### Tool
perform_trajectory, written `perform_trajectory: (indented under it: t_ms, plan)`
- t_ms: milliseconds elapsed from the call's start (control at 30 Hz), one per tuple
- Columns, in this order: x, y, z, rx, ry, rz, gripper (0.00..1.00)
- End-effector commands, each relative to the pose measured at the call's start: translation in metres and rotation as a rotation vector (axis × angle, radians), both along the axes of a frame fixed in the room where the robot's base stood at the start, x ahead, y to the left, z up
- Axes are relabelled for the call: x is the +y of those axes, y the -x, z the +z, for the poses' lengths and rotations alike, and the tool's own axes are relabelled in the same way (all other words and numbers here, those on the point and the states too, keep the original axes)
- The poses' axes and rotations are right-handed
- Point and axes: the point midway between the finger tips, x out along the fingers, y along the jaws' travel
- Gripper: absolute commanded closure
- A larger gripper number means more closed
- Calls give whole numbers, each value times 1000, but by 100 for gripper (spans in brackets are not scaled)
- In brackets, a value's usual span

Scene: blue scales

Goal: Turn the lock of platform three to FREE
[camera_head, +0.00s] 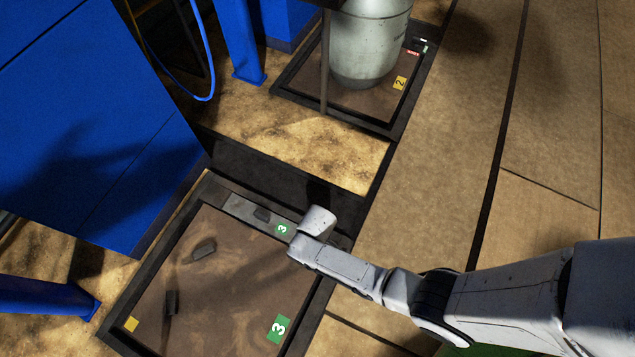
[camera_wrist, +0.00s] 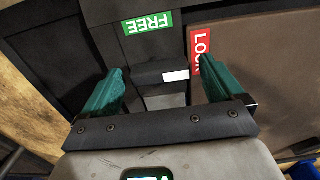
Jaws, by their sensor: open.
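Platform three (camera_head: 165,250) is a brown plate in a dark frame, with green "3" labels (camera_head: 279,328). In the wrist view its lock is a dark block (camera_wrist: 148,79) with a white mark (camera_wrist: 176,76) at its right end, on the side of the red LOCK label (camera_wrist: 200,45). The green FREE label (camera_wrist: 148,22) lies beyond it, upside down. My gripper (camera_wrist: 163,68) is open, its teal fingers to the left and right of the lock with gaps visible. In the head view my wrist (camera_head: 318,220) is over the platform's right corner and hides the lock and fingers.
Platform two (camera_head: 385,118) stands beyond with a large grey tank (camera_head: 368,45) and a red label (camera_head: 413,53). A blue cabinet (camera_head: 90,120) is at left. Small dark pieces (camera_head: 204,249) lie on platform three. The tan floor (camera_head: 430,150) at right is clear.

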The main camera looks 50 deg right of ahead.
Motion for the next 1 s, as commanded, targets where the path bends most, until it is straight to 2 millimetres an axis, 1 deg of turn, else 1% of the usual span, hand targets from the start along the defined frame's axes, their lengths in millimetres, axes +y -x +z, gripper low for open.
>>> perform_trajectory:
  t_ms: [67, 633, 867, 1000]
  plan:
    - [0, 0, 0, 0, 0, 0, 8]
    - [0, 0, 0, 0, 0, 0, 62]
    - [0, 0, 1, 0, 0, 18, 62]
    - [0, 0, 1, 0, 0, 67, 62]
